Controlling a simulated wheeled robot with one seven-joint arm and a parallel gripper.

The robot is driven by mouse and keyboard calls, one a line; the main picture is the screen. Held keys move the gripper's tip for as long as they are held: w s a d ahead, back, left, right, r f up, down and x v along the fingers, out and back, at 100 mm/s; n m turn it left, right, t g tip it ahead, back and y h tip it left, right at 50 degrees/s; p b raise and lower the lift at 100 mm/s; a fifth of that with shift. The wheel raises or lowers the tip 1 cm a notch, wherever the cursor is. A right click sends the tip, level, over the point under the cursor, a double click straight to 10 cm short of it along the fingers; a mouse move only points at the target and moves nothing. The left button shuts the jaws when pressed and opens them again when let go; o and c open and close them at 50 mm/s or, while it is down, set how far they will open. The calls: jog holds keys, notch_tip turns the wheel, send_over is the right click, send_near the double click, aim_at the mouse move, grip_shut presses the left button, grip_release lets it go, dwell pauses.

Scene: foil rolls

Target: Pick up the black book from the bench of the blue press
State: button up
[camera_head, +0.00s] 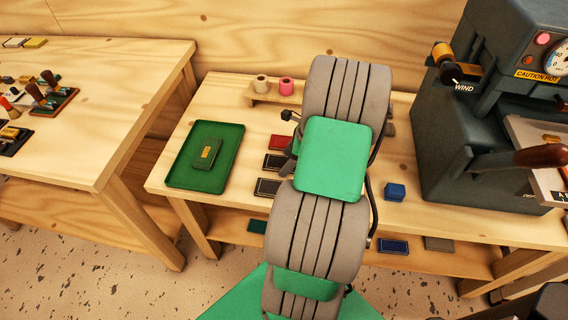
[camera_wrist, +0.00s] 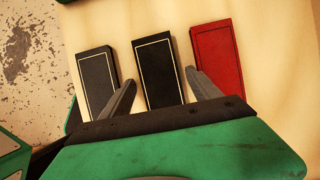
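Two black books lie in a row with a red book on the bench (camera_head: 470,228) that carries the dark blue-grey press (camera_head: 440,140). In the head view the near black book (camera_head: 267,187) and the middle black book (camera_head: 272,162) show left of my arm, with the red book (camera_head: 278,142) behind. In the wrist view my gripper (camera_wrist: 161,77) is open and empty, its fingers appearing on either side of the middle black book (camera_wrist: 158,72). The other black book (camera_wrist: 95,84) is left, the red book (camera_wrist: 218,60) right.
Small spools (camera_head: 286,86) stand behind, and a blue block (camera_head: 395,191) sits right of my arm. Several items lie on the lower shelf, including a blue book (camera_head: 393,246). Another bench (camera_head: 110,95) stands at far left.

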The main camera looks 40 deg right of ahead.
jog(key=c, duration=1.3)
jog(key=shift+o, duration=0.2)
